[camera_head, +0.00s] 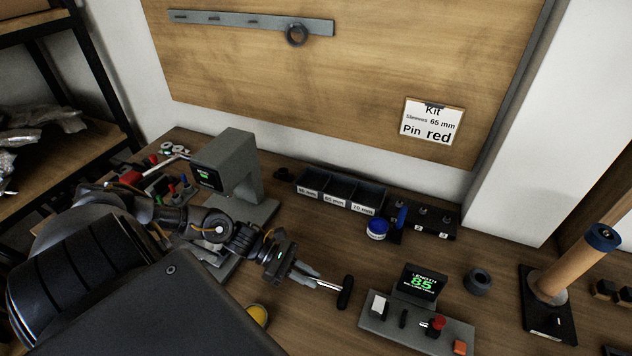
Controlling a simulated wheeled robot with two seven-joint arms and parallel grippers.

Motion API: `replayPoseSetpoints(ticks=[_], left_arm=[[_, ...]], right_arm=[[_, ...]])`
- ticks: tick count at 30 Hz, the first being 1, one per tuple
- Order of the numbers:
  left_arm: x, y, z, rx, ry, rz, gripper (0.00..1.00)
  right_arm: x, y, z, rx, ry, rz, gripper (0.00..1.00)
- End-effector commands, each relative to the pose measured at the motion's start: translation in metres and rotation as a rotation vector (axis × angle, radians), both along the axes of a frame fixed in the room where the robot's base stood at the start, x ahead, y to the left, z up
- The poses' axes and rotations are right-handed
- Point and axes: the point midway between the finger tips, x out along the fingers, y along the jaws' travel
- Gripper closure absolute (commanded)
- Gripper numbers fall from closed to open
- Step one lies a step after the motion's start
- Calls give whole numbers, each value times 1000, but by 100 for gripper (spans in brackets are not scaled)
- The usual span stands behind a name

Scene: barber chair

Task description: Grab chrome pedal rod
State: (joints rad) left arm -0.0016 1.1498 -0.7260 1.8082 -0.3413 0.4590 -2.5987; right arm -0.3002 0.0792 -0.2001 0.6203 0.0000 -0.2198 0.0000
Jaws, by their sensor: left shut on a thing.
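The chrome pedal rod (327,286) is a short shiny rod with a black pedal end (345,292). My left gripper (309,279) is shut on the rod's left end. The rod and pedal stick out to the right of the fingers, above the wooden bench. The end inside the fingers is hidden. I cannot tell whether the pedal touches the bench. My right gripper is not in view.
A control box (416,325) with a green display reading 85 stands right of the pedal. Labelled bins (341,190), a blue-lidded jar (377,229) and a grey press (228,166) stand behind. A wooden post (575,266) stands at right.

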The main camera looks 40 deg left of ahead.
Motion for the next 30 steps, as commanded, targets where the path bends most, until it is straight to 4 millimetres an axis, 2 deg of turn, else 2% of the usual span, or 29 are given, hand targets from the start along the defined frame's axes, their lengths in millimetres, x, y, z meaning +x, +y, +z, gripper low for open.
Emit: replayPoseSetpoints(ticks=[5,8,21,25,30], left_arm=[[0,1,13,0,-4,-2,100],[0,0,29,2,-5,-3,100],[0,0,141,4,-4,-4,100],[0,0,162,3,-4,-2,100],[0,0,177,1,-2,-1,100]], right_arm=[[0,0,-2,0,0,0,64],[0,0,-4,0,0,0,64],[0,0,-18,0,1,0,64],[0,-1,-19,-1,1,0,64],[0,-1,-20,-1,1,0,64]])
